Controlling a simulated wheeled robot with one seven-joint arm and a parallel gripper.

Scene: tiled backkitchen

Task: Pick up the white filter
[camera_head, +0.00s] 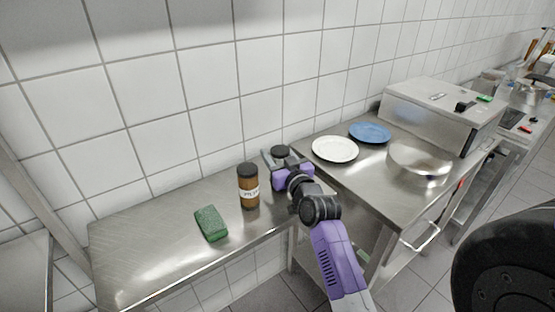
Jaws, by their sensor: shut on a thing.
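My gripper (280,159) is over the back right part of the low steel bench (150,245), beside the step up to the higher counter. I see no other thing that I can clearly name as a white filter.
A brown jar (249,191) with a black lid and a green sponge (211,223) are on the bench left of my gripper. A white plate (335,149), a blue plate (370,133) and a steel appliance (440,112) are on the counter (385,195). The bench's left part is clear.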

